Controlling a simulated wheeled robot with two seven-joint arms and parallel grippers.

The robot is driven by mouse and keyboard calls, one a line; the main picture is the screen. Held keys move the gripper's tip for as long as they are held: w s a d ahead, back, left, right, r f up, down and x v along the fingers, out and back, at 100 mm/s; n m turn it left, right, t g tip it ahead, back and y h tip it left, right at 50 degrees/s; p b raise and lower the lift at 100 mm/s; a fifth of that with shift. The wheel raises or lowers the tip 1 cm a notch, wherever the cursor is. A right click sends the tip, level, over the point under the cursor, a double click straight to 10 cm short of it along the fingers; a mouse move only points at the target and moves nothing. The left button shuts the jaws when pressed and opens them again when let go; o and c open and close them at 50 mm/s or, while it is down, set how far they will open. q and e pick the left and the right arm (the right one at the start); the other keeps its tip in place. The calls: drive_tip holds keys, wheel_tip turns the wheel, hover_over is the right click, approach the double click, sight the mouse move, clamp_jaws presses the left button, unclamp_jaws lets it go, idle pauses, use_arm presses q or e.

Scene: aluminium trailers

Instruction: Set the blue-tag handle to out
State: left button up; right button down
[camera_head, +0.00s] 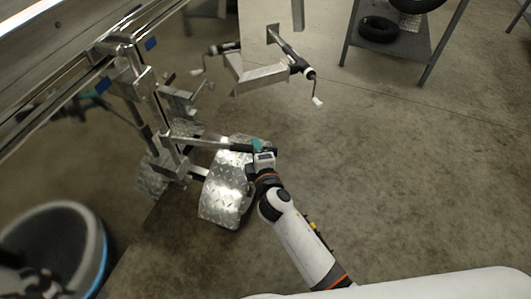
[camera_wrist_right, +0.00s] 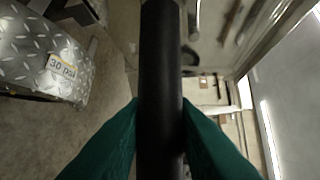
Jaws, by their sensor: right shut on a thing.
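My right gripper (camera_head: 262,148) is shut on the black grip of a handle bar (camera_head: 215,143). In the right wrist view, the black grip (camera_wrist_right: 161,95) runs lengthwise between the two teal fingers (camera_wrist_right: 160,128), touching both. The bar reaches left from the gripper to a metal upright (camera_head: 160,125) beside the trailer. Blue tags show on the trailer metalwork: one near the top of the upright (camera_head: 151,44) and one on the rail to its left (camera_head: 102,85). I cannot tell which handle either tag belongs to.
A tread-plate fender (camera_head: 223,190) lies just below the bar; it carries a 30 PSI label (camera_wrist_right: 62,74) in the right wrist view. Another assembly with cranks (camera_head: 262,75) stands beyond. A shelf with tyres (camera_head: 408,45) is at upper right. The floor at right is clear.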

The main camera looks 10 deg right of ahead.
drive_tip(key=shift+s+a, duration=0.15)
drive_tip(key=shift+s, duration=0.05)
drive_tip(key=c, duration=1.2)
unclamp_jaws()
drive_tip(key=v, duration=1.2)
